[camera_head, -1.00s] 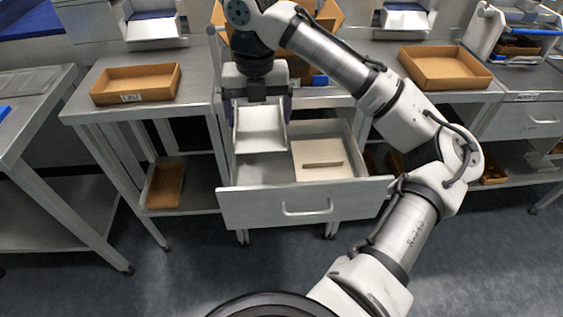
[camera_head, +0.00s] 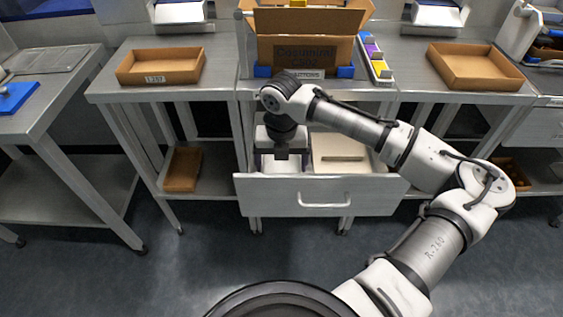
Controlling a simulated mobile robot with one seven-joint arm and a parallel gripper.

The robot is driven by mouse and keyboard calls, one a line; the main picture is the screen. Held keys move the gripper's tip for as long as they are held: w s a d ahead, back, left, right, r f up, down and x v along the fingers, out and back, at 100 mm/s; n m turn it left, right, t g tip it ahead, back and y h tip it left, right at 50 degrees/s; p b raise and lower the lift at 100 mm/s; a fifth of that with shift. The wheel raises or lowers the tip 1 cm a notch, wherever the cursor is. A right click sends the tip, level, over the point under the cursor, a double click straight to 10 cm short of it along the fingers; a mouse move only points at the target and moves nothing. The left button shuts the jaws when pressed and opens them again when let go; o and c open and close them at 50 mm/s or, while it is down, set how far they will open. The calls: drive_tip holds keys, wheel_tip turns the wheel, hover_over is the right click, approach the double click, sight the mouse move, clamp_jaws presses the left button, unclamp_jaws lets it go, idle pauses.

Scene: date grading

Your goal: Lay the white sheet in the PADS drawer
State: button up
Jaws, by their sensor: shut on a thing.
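The grey metal drawer (camera_head: 225,181) is pulled out under the middle bench; I cannot read a label on it. My gripper (camera_head: 284,165) points down into the drawer's left part, behind the front wall. It is shut on the white sheet (camera_head: 285,167), which shows as a pale patch under and between the fingers. The sheet's lower part is hidden by the drawer front, so I cannot tell if it touches the drawer floor. A cream slab (camera_head: 335,148) with a narrow strip on it lies in the drawer's right part, beside my gripper.
An open cardboard box (camera_head: 305,50) stands on the bench above the drawer. Shallow brown trays stand on the left bench (camera_head: 160,67) and on the right bench (camera_head: 475,66). My forearm crosses over the drawer's right side. The floor in front is clear.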

drive_tip(key=shift+f, duration=0.2)
drive_tip(key=o, duration=0.7)
wheel_tip(320, 180, up, 12)
drive_tip(key=shift+r, duration=0.1)
idle(0.3)
